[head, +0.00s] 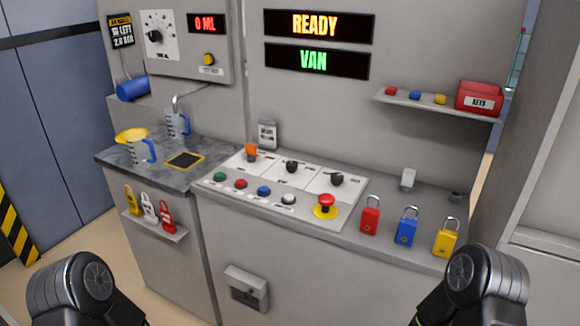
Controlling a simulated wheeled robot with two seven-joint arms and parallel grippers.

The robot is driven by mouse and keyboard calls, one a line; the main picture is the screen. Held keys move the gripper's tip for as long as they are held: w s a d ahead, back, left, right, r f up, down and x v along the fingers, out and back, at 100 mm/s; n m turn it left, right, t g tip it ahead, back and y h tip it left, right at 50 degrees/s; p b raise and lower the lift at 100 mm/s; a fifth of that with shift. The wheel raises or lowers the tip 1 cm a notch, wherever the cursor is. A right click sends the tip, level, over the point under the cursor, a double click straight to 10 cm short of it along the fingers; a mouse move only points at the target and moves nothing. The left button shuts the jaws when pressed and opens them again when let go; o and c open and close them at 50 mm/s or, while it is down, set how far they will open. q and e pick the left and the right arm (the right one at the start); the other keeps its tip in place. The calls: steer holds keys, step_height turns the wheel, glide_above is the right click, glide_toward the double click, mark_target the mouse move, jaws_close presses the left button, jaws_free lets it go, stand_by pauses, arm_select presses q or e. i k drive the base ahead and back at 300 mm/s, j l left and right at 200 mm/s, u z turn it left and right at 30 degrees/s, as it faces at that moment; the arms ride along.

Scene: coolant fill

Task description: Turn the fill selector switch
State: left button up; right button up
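The control panel (272,187) on the counter carries an orange switch (251,151) at left and two black knobs, a middle one (291,167) and a right one (337,179). Their labels are too small to read, so I cannot tell which is the fill selector switch. A black dial knob (154,36) with marks around it sits on the upper left wall box. Neither of my grippers is in view; only dark rounded parts of my arms show at the bottom left and bottom right corners.
Coloured buttons (264,190) and a red emergency button (325,202) line the panel's front. Padlocks (407,227) stand to the right. A jug with a yellow funnel (135,140) stands on the left counter. Displays read READY (318,25) and VAN (315,61).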

mark_target(291, 166)
steer(key=i+j, duration=0.1)
steer(key=j, duration=0.6)
steer(key=i+j, duration=0.15)
steer(key=j, duration=0.2)
steer(key=j+z, duration=0.25)
steer(key=z, duration=1.35)
steer(key=j, duration=0.1)
